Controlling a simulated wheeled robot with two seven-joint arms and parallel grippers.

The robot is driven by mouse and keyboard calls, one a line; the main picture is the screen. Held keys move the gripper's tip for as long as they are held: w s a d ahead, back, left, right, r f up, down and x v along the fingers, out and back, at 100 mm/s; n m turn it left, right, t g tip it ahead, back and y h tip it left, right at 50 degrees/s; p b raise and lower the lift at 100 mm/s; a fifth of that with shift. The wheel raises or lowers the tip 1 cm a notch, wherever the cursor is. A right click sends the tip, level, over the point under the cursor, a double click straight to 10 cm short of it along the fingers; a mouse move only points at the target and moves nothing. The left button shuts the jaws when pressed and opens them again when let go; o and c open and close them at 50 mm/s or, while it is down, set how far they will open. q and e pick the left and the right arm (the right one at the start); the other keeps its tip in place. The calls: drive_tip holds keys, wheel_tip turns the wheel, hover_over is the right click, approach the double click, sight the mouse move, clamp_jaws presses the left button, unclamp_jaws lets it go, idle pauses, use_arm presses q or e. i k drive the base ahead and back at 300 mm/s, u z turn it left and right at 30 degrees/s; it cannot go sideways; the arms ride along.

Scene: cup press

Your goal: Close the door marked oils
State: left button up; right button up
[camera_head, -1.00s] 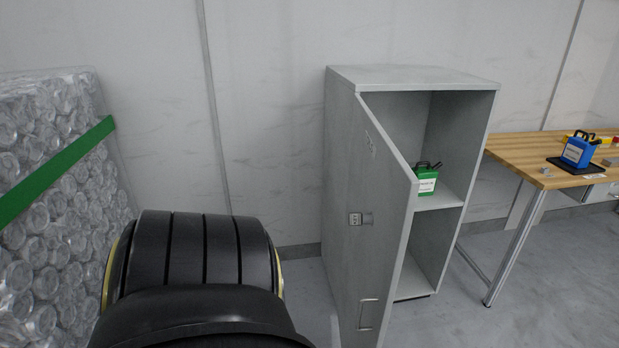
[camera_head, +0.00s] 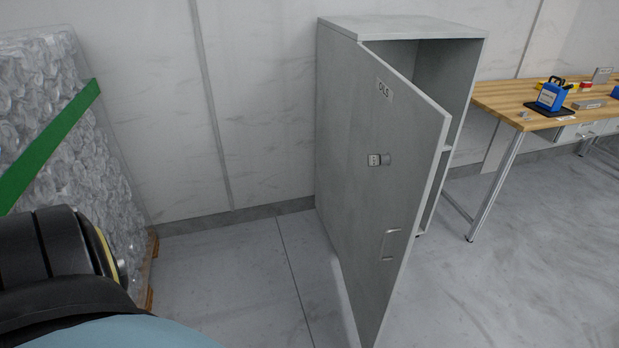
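The grey cabinet (camera_head: 335,110) stands against the wall right of the middle. Its door (camera_head: 390,180), with an "OILS" label (camera_head: 384,89) near the top, is hinged on the left and stands partly open toward me. A latch (camera_head: 378,160) and a pull handle (camera_head: 389,244) show on the door's outer face. The door hides most of the inside; a strip of the upper compartment shows. A black part of my arm is at the lower left, apart from the door. Neither of my grippers is in view.
A wrapped pallet stack (camera_head: 60,150) with a green strap stands at the left. The floor (camera_head: 240,285) between stack and door is clear.

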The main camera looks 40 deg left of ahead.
sight(384, 206)
drive_tip(key=u, duration=1.05)
drive_tip(key=i, duration=0.4)
drive_tip(key=z, duration=0.05)
